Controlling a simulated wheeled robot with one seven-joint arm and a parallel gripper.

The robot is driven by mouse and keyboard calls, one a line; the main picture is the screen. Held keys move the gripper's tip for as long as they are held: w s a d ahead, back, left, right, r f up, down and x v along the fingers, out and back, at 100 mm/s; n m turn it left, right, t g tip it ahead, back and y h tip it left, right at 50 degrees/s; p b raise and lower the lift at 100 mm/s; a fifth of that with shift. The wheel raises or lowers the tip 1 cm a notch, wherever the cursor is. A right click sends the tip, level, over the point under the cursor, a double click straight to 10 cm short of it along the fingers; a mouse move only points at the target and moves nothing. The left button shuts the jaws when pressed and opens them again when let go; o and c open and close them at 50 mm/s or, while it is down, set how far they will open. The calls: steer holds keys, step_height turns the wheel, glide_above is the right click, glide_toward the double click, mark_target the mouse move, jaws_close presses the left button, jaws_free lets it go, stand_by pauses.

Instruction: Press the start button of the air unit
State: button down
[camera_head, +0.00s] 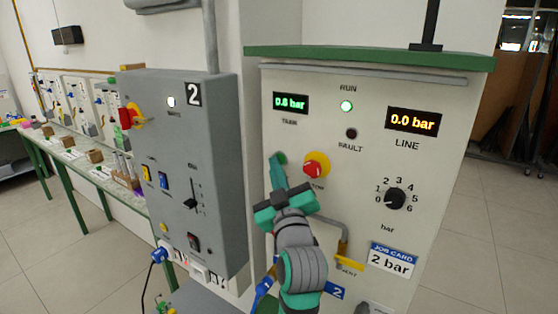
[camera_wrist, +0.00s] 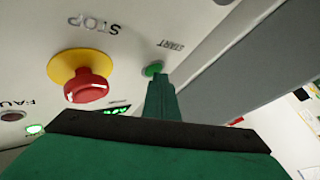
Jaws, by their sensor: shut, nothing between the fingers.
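The air unit is a pale cabinet (camera_head: 440,175) with a green top. Its green start button (camera_head: 282,158) is at the left of the panel, partly hidden by my fingers; it also shows in the wrist view (camera_wrist: 152,69), beside the label START. My gripper (camera_head: 275,160) is shut and empty. Its fingertips (camera_wrist: 159,80) are right at the button's edge; I cannot tell whether they touch it. The RUN lamp (camera_head: 346,106) glows green and the FAULT lamp (camera_head: 351,133) is dark. The tank display (camera_head: 290,103) is lit, and the line display (camera_head: 412,121) reads 0.0 bar.
A red stop button on a yellow base (camera_head: 316,165) sits just right of the start button. A pressure dial (camera_head: 395,198) and yellow vent lever (camera_head: 348,263) are further right and below. A grey switch box (camera_head: 200,165) stands close on the left.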

steer(key=shift+s+a+f, duration=0.1)
steer(key=shift+s+a, duration=0.3)
steer(key=shift+s, duration=0.2)
steer(key=s+a, duration=0.1)
steer(key=s, duration=0.1)
steer(key=s+a, duration=0.2)
stand_by(0.7)
stand_by(0.5)
